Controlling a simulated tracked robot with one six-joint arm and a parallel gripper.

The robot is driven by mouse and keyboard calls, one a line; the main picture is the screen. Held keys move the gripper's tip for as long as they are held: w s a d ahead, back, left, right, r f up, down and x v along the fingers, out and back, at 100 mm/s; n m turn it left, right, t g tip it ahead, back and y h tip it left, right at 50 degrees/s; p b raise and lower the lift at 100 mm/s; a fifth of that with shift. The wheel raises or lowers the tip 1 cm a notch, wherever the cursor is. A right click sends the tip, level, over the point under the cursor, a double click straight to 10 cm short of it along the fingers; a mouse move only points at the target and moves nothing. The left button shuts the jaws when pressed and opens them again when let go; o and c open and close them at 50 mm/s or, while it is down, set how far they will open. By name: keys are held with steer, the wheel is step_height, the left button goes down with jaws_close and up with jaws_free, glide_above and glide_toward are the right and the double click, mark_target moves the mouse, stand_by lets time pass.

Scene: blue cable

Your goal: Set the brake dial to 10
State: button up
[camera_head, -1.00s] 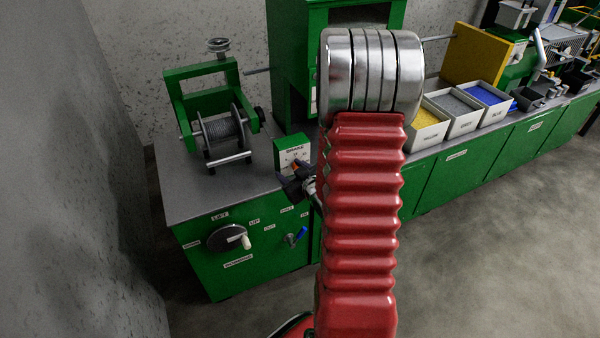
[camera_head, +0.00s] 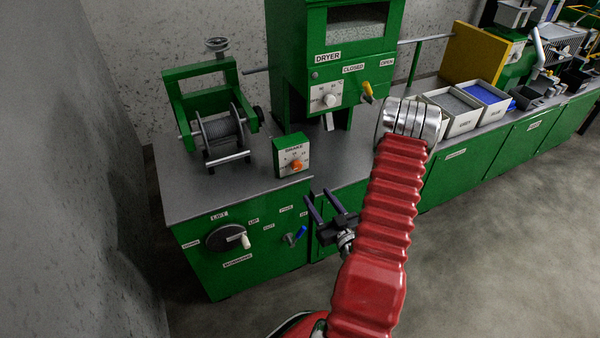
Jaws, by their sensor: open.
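The brake box (camera_head: 291,153) is a small green block with a white face, standing on the grey bench top in the head view. Its orange dial (camera_head: 296,165) sits low on the face. The number it points to is too small to read. My gripper (camera_head: 327,203) is open and empty, with two dark parallel fingers apart, pointing up and toward the bench. It is below and to the right of the brake box, in front of the green cabinet, apart from the dial. My red arm (camera_head: 388,210) runs up on the right and no longer covers the brake box.
A cable winch (camera_head: 221,130) stands left of the brake box. The green dryer (camera_head: 333,70) with a white dial and yellow handle stands behind. A lift crank (camera_head: 228,238) and blue lever (camera_head: 298,234) are on the cabinet front. Bins (camera_head: 458,122) stand to the right.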

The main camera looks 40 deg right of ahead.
mark_target(298, 168)
steer(key=shift+w, duration=0.1)
steer(key=x, duration=1.3)
steer(key=shift+w+d, duration=0.15)
steer(key=shift+w, duration=0.2)
steer(key=shift+c, duration=0.6)
steer(key=c, duration=0.9)
